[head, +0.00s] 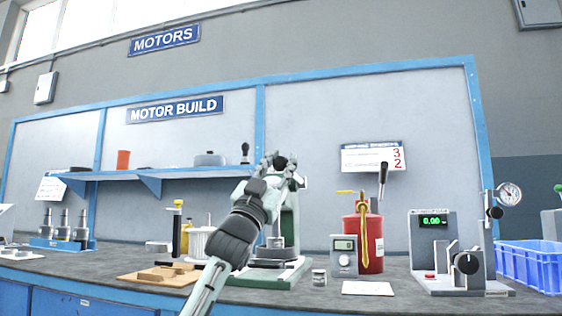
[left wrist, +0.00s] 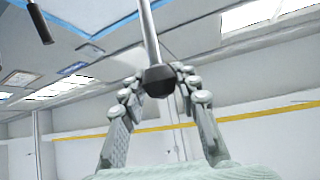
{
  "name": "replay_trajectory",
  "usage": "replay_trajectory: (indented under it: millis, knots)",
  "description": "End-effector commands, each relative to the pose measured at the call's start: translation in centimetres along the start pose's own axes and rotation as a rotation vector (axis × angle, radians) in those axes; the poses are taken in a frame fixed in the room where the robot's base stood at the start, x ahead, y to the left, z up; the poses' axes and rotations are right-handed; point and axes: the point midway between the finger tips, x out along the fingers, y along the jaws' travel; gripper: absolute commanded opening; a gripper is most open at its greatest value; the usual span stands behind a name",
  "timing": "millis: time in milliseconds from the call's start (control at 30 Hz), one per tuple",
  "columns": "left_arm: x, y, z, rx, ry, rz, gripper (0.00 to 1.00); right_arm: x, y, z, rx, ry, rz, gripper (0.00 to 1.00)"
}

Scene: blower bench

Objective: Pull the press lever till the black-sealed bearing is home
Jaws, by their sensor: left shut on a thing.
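The pale green arbor press stands on the bench with its base (head: 262,275) at the front and its column (head: 291,218) partly behind my left arm. My left gripper (head: 281,164) is up at the top of the press. In the left wrist view the press lever is a steel rod (left wrist: 149,35) ending in a black knob (left wrist: 159,81). My left gripper (left wrist: 158,84) is shut on this knob, with a finger on either side. My arm hides much of the ram area, so I cannot make out the black-sealed bearing or its seat. My right gripper is not in view.
A red canister (head: 370,243), a small grey meter (head: 343,255) and a test stand (head: 459,265) are right of the press. A blue crate (head: 530,268) is at far right. A wooden board (head: 143,279) and white spool (head: 199,243) are left. A shelf (head: 170,172) runs behind.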

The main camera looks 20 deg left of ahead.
Motion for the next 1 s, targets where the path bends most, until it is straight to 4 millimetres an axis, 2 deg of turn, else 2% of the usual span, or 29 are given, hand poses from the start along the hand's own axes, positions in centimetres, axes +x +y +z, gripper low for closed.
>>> replay_trajectory:
  millis: [33,67,233,500,633,767,1000]
  knots:
    - [-0.2,0.1,0.4,-0.001,-0.008,0.001,0.0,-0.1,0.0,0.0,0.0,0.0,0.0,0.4]
    - [-0.2,0.1,0.4,-0.001,-0.008,0.001,0.32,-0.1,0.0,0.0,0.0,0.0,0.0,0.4]
    - [-0.1,0.1,0.4,-0.001,-0.007,0.001,0.52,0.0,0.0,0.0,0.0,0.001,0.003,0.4]
    - [-0.1,0.1,0.2,-0.001,-0.004,0.001,0.52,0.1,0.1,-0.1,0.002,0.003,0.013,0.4]
    - [-1.0,0.1,0.3,-0.001,-0.005,0.001,0.52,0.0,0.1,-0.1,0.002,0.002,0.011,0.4]
    - [-3.2,0.1,0.4,-0.001,-0.007,0.001,0.52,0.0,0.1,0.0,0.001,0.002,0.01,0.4]
    - [-8.4,0.1,0.3,-0.001,-0.007,0.002,0.52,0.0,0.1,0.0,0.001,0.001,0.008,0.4]
